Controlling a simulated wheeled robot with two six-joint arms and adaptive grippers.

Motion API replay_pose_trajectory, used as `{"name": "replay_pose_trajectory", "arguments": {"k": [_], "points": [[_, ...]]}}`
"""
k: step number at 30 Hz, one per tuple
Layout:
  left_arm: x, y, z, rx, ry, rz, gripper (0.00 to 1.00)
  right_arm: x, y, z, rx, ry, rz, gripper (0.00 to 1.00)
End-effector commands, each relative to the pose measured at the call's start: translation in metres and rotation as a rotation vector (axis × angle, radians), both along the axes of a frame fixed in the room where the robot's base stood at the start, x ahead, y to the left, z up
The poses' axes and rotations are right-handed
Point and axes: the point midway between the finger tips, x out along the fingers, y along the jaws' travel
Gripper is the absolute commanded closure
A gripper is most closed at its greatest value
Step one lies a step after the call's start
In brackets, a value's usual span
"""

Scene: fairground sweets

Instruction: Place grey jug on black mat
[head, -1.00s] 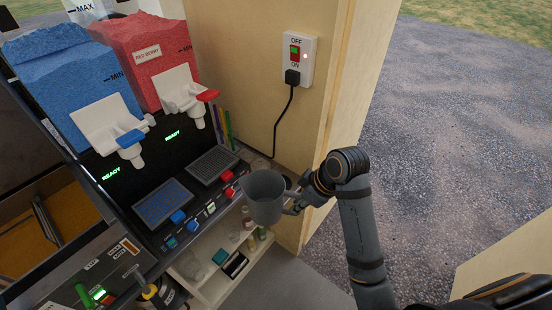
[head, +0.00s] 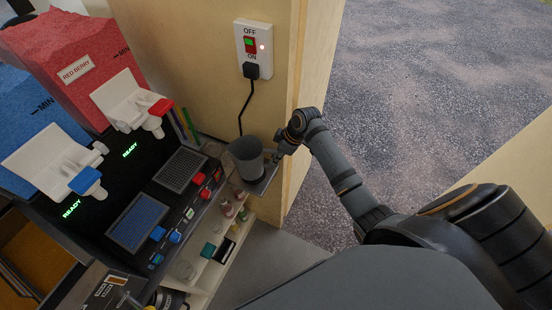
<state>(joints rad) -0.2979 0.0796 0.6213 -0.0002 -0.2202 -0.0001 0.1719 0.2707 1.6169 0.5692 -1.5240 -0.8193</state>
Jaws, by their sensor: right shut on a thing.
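The grey jug (head: 247,160) is upright at the right end of the counter, with its open top towards me. My right gripper (head: 271,161) is at the jug's right side and is shut on it, at the handle side; the fingertips are small and partly hidden. A dark flat surface (head: 264,184) shows just below and right of the jug. I cannot tell whether it is the black mat, or whether the jug touches it. My left gripper is not in view.
A red berry dispenser (head: 70,62) and a blue one (head: 30,105) stand at the left. A blue drip tray (head: 138,222) and a grey one (head: 181,166) lie before them. A wall socket (head: 251,50) with a black cable is behind the jug. Small jars stand on a white shelf below.

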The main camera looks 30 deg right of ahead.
Motion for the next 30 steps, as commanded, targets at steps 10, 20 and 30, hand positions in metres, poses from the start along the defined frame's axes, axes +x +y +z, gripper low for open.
{"name": "replay_pose_trajectory", "arguments": {"k": [10, 20, 30], "points": [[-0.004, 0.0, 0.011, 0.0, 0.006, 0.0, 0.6, 0.009, -0.007, -0.019, 0.003, 0.005, 0.0, 1.0], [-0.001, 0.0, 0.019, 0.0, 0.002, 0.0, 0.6, 0.009, -0.007, -0.046, 0.0, 0.0, 0.001, 1.0], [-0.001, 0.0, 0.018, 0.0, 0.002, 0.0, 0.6, 0.009, -0.007, -0.047, 0.0, 0.001, 0.001, 0.63]]}}
